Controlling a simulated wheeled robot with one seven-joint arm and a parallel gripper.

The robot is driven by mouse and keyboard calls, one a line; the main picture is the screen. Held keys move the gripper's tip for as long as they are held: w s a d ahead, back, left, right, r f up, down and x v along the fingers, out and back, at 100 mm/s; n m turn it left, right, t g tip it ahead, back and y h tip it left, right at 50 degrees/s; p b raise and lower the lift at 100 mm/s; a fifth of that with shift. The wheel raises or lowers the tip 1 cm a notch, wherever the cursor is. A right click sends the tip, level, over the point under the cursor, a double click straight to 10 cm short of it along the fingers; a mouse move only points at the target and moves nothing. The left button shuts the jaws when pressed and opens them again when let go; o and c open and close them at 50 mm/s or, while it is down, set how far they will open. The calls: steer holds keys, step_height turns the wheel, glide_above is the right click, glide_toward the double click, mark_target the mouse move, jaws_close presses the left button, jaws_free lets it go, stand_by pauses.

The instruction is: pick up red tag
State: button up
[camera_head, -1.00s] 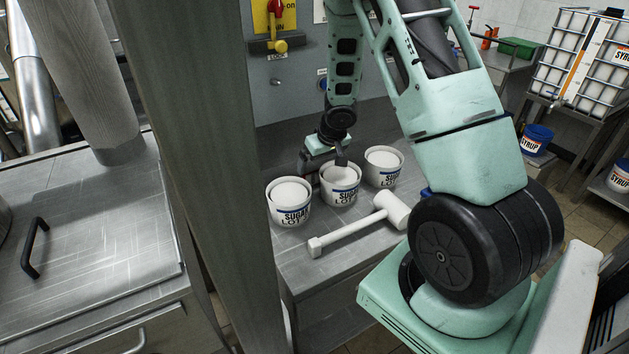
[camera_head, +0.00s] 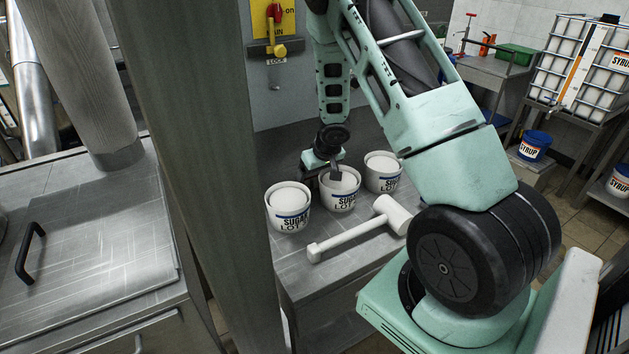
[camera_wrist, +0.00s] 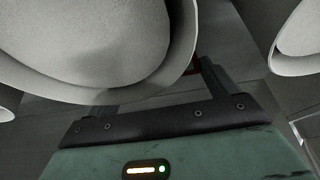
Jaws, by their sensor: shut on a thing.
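The red tag (camera_wrist: 196,66) shows only as a small red sliver beside the inner side of the right finger in the wrist view. A white tub's rim hides most of it, and it cannot be made out in the head view. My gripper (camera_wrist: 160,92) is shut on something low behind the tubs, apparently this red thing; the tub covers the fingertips. In the head view, my gripper (camera_head: 322,172) is at the back left of the middle sugar tub (camera_head: 342,203), with a grey finger-like part showing at the tub's rim.
Sugar tubs stand close on either side, left (camera_head: 288,221) and right (camera_head: 383,184). A white mallet (camera_head: 350,235) lies in front of them on the metal counter (camera_head: 300,270). A wall panel with a red and yellow switch (camera_head: 275,35) rises behind. A grey post (camera_head: 195,150) stands left.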

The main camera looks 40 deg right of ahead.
step_height(320, 180, up, 10)
steer(key=p, duration=0.6)
steer(key=shift+p, duration=0.35)
steer(key=shift+c, duration=1.1)
